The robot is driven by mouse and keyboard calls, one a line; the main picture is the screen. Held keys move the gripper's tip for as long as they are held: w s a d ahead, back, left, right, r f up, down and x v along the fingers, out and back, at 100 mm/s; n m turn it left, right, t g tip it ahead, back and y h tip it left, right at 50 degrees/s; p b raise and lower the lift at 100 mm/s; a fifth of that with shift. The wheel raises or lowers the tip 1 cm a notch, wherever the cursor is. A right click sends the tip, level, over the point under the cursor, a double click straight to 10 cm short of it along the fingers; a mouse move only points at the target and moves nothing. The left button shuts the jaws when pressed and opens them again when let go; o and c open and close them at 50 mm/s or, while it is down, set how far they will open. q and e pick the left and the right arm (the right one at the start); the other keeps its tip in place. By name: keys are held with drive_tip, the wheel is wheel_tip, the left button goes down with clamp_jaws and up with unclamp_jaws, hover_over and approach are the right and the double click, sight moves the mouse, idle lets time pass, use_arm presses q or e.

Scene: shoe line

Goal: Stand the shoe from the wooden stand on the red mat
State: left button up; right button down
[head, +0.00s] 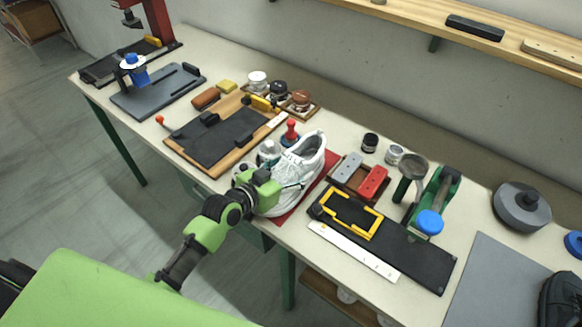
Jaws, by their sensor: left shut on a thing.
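The white shoe (310,155) is over the red mat (327,163) near the front edge of the bench, toe toward the front left and opening toward the back right. My left gripper (287,187) is shut on the side of the shoe. The gripper and shoe hide much of the mat, and I cannot tell whether the sole touches it. I cannot make out for sure which thing is the wooden stand. My right gripper is not in view.
Left of the shoe are a red-topped stamp (291,133) and a wooden board (190,156) with a dark pad. Right of it are a tray with a grey and a red block (373,182) and a black board (425,262). A grey mat (495,285) lies farther right.

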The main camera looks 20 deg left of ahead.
use_arm(q)
drive_tip(key=shift+f, duration=0.1)
drive_tip(key=o, duration=1.4)
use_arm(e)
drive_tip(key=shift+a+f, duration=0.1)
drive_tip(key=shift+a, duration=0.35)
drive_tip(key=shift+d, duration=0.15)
